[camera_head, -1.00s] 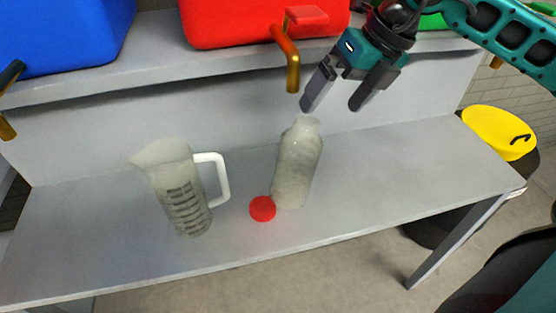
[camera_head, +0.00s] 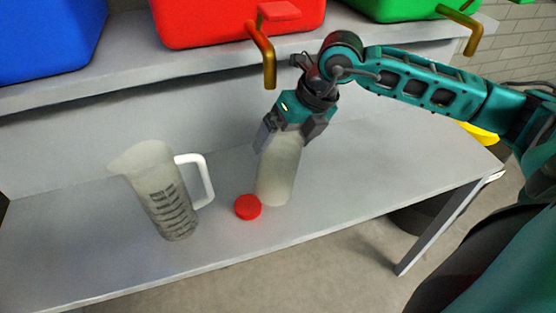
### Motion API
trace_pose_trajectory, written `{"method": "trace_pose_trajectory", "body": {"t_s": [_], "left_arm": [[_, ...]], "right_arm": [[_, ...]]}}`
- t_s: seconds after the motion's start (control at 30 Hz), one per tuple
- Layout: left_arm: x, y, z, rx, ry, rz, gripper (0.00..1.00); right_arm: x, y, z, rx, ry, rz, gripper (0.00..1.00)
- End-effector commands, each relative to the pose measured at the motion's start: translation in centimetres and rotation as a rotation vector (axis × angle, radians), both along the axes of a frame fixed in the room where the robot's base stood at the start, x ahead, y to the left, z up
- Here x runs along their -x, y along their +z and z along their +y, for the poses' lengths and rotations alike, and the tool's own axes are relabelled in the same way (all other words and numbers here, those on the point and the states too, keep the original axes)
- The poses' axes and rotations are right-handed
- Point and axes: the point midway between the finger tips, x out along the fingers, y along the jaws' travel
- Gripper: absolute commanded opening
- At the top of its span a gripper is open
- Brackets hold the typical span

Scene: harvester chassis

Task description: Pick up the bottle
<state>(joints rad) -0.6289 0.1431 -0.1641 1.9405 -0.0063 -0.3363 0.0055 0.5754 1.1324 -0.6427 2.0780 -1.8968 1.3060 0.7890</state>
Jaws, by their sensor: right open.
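A pale, translucent bottle (camera_head: 279,172) stands upright on the grey bench in the middle of the head view. Its neck and top are hidden behind my right gripper. My right gripper (camera_head: 283,142) has come down over the top of the bottle, with one finger on each side of its upper part. It is open; I cannot tell whether a finger touches the bottle. My left gripper does not show.
A red cap (camera_head: 248,207) lies just left of the bottle's base. A measuring jug (camera_head: 165,195) with a white handle stands further left. Red (camera_head: 215,20), blue (camera_head: 45,35) and green (camera_head: 400,8) containers sit on the shelf, and a brass tap (camera_head: 268,65) hangs from the red one.

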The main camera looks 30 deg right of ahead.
Motion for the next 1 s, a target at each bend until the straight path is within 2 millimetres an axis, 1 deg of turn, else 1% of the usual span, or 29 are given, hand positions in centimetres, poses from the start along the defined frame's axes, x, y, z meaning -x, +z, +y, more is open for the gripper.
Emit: {"method": "trace_pose_trajectory", "body": {"t_s": [0.1,0.3,0.9,0.93,0.97,1.0], "left_arm": [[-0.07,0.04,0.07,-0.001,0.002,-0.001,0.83],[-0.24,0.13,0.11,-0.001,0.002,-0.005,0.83],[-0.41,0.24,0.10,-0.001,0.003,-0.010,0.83],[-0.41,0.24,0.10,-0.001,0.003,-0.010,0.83],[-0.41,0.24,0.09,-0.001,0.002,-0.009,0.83],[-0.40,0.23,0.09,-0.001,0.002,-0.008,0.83]], "right_arm": [[-0.17,-0.61,0.20,0.000,0.001,0.001,1.00],[-0.18,-0.62,0.18,0.001,0.001,0.000,0.99],[-0.18,-0.57,0.16,0.001,0.001,0.000,0.42],[-0.19,-0.54,0.16,0.000,0.001,-0.001,0.42],[-0.19,-0.54,0.16,0.000,0.001,-0.001,0.36],[-0.19,-0.54,0.16,0.000,0.001,-0.001,0.35]]}}
